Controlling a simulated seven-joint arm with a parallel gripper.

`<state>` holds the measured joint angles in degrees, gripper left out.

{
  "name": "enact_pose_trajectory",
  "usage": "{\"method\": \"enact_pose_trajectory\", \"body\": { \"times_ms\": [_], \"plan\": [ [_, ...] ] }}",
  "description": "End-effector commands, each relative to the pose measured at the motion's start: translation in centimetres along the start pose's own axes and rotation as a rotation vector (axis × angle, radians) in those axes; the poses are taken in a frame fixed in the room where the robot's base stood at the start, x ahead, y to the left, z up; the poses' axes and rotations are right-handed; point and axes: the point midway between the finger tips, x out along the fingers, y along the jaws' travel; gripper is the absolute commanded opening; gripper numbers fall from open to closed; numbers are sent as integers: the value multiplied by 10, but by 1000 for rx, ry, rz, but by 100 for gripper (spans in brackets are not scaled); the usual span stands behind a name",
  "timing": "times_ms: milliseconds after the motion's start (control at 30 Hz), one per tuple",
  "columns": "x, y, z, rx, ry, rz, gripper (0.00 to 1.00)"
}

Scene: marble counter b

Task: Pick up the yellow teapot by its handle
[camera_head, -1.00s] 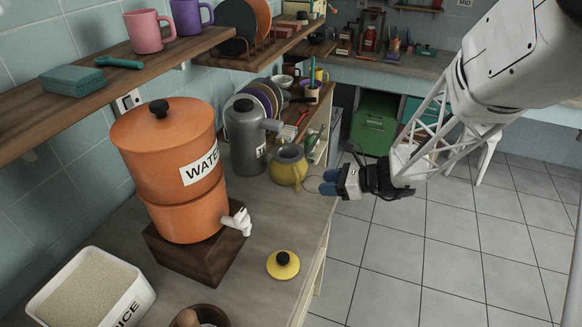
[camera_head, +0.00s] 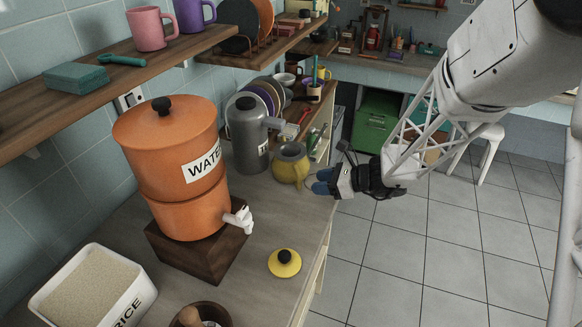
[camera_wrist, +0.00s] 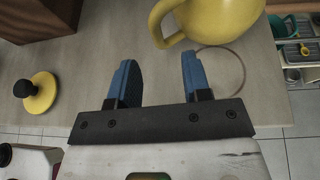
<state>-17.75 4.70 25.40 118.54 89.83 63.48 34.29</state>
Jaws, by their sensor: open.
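The yellow teapot (camera_head: 291,166) stands upright on the counter without its lid, beside the grey metal dispenser, its top open. In the wrist view the teapot (camera_wrist: 222,22) is at the upper right and its looped handle (camera_wrist: 160,22) points toward the left. My gripper (camera_head: 322,182) is just right of the teapot at the counter's edge. In the wrist view my gripper (camera_wrist: 158,82) is open and empty, with two blue fingers below the handle. The handle is not between the fingers. The yellow lid (camera_head: 284,263) with a black knob lies apart on the counter.
A large orange water dispenser (camera_head: 180,160) on a wooden block stands at the left. The grey dispenser (camera_head: 246,135) stands close behind the teapot. A rice bin (camera_head: 92,290) is at the front left. The counter between lid and teapot is clear. Open floor lies right.

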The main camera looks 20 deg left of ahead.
Motion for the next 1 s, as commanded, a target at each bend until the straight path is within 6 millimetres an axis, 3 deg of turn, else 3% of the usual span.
{"method": "enact_pose_trajectory", "body": {
  "times_ms": [267, 733, 1000],
  "plan": [
    [5, 1, 0, 0, 0, 1, 44],
    [48, 3, -1, 1, 0, 1, 44],
    [52, 3, 0, 0, 0, 0, 44]
  ]
}}
